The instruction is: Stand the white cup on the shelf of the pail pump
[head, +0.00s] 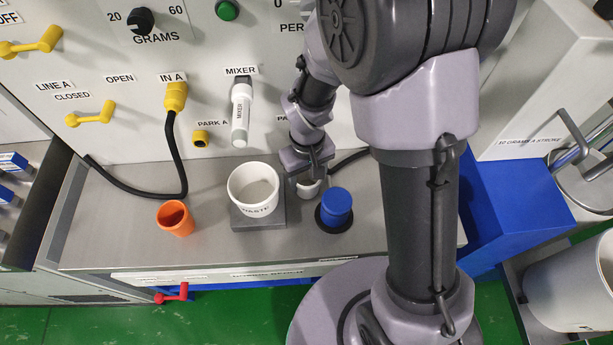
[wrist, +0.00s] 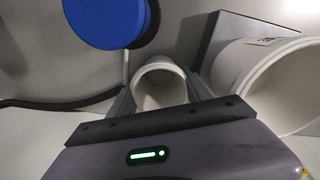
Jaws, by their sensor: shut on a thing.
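The white cup (head: 309,189) stands at the back of the steel bench, between the white WASTE pot and the blue-topped item. My gripper (head: 307,174) is shut on it from above and hides part of it. In the wrist view the white cup (wrist: 160,88) sits between the two fingers of my gripper (wrist: 161,96). I cannot tell whether its base touches the bench. The pail pump seems to be at the far right, by the label "10 GRAMS A STROKE", with grey metal tubing (head: 573,153) and a white pail (head: 575,287) below. Its shelf is not clear.
The WASTE pot (head: 254,190) stands on a grey block left of the cup. The blue-topped item (head: 336,205) is close on the right. An orange cup (head: 175,218) stands further left. A blue box (head: 510,200) lies right of the bench (head: 120,235). Yellow valve handles and a black hose are behind.

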